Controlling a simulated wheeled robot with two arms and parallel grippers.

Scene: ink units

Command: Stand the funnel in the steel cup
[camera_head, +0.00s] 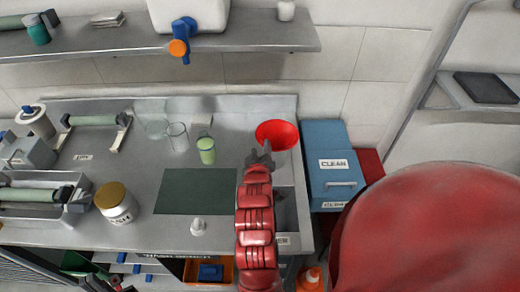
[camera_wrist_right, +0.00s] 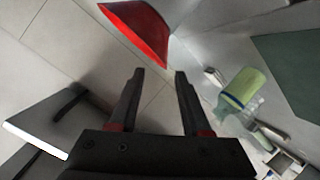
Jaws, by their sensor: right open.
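The red funnel (camera_head: 277,133) is at the back right of the steel bench, wide mouth up. In the right wrist view its red side (camera_wrist_right: 138,32) shows at the top, beyond the fingertips. My right gripper (camera_head: 260,157) is just in front of the funnel in the head view. In its wrist view the right gripper (camera_wrist_right: 158,78) is open, with nothing between the fingers. My left gripper (camera_head: 97,281) is low at the left edge of the bench, partly cut off; its jaws are unclear. I cannot clearly make out the steel cup; the area under the funnel is hidden.
A green bottle (camera_head: 206,151) and a glass beaker (camera_head: 178,138) stand left of the funnel. A dark green mat (camera_head: 197,191) lies bare in the middle. A jar (camera_head: 116,206) stands left of it. Blue drawers (camera_head: 331,160) adjoin the bench at right. A shelf (camera_head: 260,33) hangs above.

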